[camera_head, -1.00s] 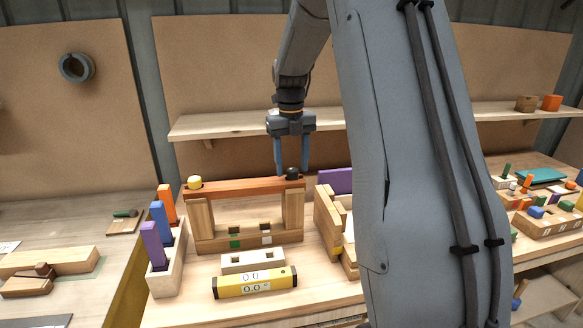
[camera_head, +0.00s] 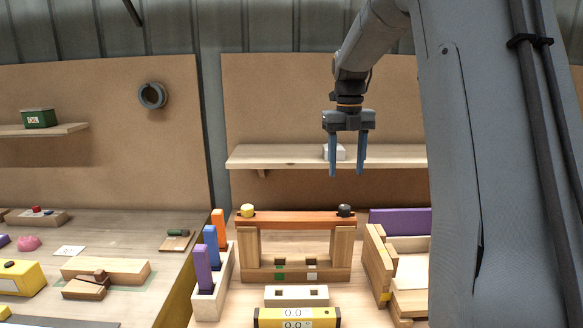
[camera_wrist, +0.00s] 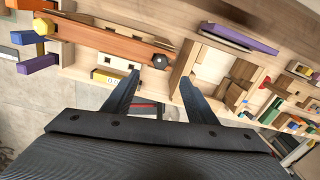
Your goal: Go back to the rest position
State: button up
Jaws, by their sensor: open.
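My gripper (camera_head: 347,168) hangs in the air above the bench with its two blue fingers apart and nothing between them. In the head view it is above the right end of the red-brown stringer (camera_head: 293,219), which lies across two wooden posts. A yellow knob (camera_head: 248,210) sits at the stringer's left end and a black knob (camera_head: 344,210) at its right end. In the wrist view the open fingers (camera_wrist: 155,95) point toward the bench, with the black knob (camera_wrist: 162,54) beyond them and clear of both.
A wall shelf (camera_head: 290,156) with a small white block (camera_head: 334,152) stands behind my gripper. A rack with orange, blue and purple bars (camera_head: 203,267) is left of the frame. A yellow level (camera_head: 280,317) lies in front. A wooden box (camera_head: 377,262) is at right.

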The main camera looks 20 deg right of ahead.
jog(key=shift+f, duration=0.1)
jog(key=s+a+f+m+b, duration=0.2)
jog(key=s+a+f+m, duration=0.3)
jog(key=m, duration=0.6)
jog(key=s+a+f+m+t+b, duration=0.1)
jog(key=s+a+f+m, duration=0.5)
jog(key=s+f+m, duration=0.4)
jog(key=s+a+f+m+b, duration=0.2)
jog(key=s+a+f+m, duration=0.3)
jog(key=m, duration=0.8)
notch_tip(320, 180, down, 5)
jog(key=s, duration=0.3)
jog(key=shift+a+m+b, duration=0.3)
jog(key=shift+a, duration=0.1)
jog(key=shift+w+d+r, duration=0.1)
